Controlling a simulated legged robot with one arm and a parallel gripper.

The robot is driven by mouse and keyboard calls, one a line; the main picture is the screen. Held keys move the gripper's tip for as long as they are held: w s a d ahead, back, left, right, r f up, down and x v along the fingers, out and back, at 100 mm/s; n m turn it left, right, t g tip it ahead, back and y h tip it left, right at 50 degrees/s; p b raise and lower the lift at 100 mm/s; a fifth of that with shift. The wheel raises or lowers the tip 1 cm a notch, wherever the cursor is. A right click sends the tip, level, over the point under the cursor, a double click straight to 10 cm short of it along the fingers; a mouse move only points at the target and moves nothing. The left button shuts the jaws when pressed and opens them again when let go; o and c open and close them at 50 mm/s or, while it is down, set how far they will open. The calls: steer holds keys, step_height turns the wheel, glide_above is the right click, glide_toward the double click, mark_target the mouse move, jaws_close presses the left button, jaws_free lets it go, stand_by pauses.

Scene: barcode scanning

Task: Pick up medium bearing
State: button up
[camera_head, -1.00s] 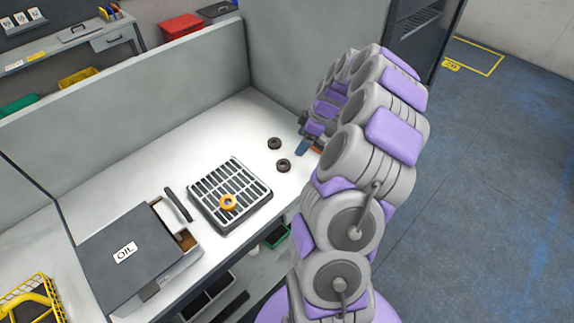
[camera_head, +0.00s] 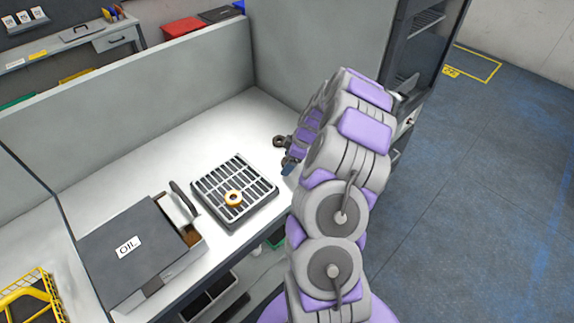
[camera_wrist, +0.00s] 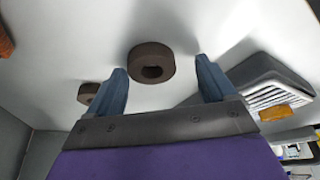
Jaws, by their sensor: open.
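Two dark brown ring-shaped bearings lie on the white bench. In the wrist view, one bearing (camera_wrist: 151,53) shows between the fingers of my open gripper (camera_wrist: 160,65), with a gap on each side. The other bearing (camera_wrist: 86,90) is at the left, partly covered by the left finger. In the head view, one dark bearing (camera_head: 279,141) shows just beyond my gripper (camera_head: 289,164); the other is hidden behind the gripper. I cannot tell for certain which ring is the medium one.
A grey OIL box (camera_head: 110,262) with an open compartment stands left of the tray. Grey partitions (camera_head: 150,95) line the bench's back and far end. An orange-brown object (camera_wrist: 5,42) is at the wrist view's left edge. The bench behind the tray is clear.

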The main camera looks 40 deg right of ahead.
steer(key=shift+d+f, duration=0.15)
steer(key=shift+d, duration=0.8)
steer(key=c, duration=0.5)
steer(key=shift+s+a, duration=0.1)
steer(key=shift+a, duration=0.25)
steer(key=c, duration=0.5)
steer(key=shift+a, duration=0.1)
steer(key=shift+c, duration=1.1)
